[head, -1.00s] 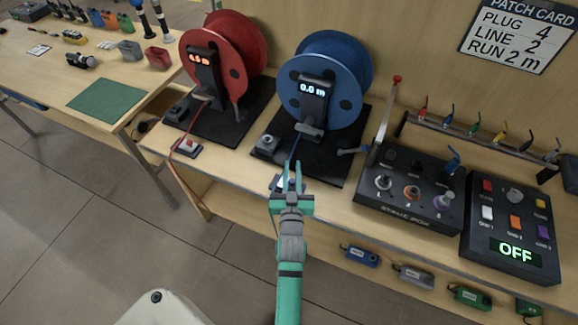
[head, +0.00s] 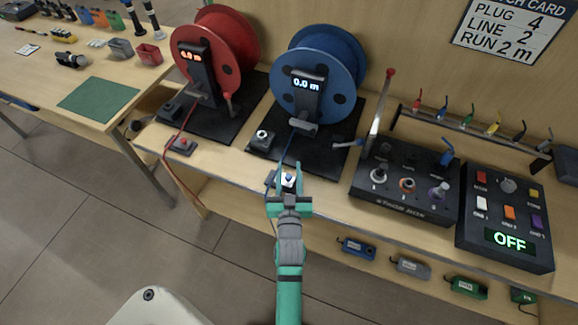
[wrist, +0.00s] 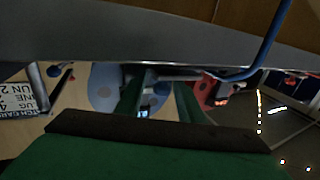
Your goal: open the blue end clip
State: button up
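The blue reel (head: 345,75) stands on a dark base on the bench, its display reading 0.0 m. A blue line runs from it down to the bench's front edge. A small clip (head: 289,180) with a pale top and a blue spot sits there on the line's path, partly hidden by my gripper. My gripper (head: 289,171) is open, its two green fingers apart around the clip in the head view; I cannot tell whether they touch it. In the wrist view my gripper (wrist: 158,88) also shows its fingers apart, and the blue line (wrist: 265,50) hangs close to the camera.
The red reel (head: 220,45) stands left, with a red clip (head: 181,145) near the bench edge. The stage box (head: 405,190) and a button panel (head: 508,215) reading OFF lie right. Several coloured boxes, including a blue one (head: 358,248), sit on the lower shelf.

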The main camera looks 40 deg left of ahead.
jog(key=v, duration=0.8)
jog(key=shift+s+d, duration=0.2)
jog(key=shift+d, duration=0.15)
jog(key=s+d+f+m+t+h, duration=0.1)
jog(key=s+d+m+h, duration=0.2)
jog(key=d, duration=0.5)
jog(key=s+d+f+h, duration=0.1)
jog(key=s+d+h, duration=0.1)
jog(key=s+d, duration=0.5)
jog(key=s+d+r+m+h, duration=0.3)
jog(key=s+d, duration=0.6)
jog(key=s, duration=0.3)
jog(key=m+h, duration=0.1)
jog(key=h, duration=0.1)
jog(key=shift+r+h, duration=0.25)
jog(key=shift+h, duration=0.05)
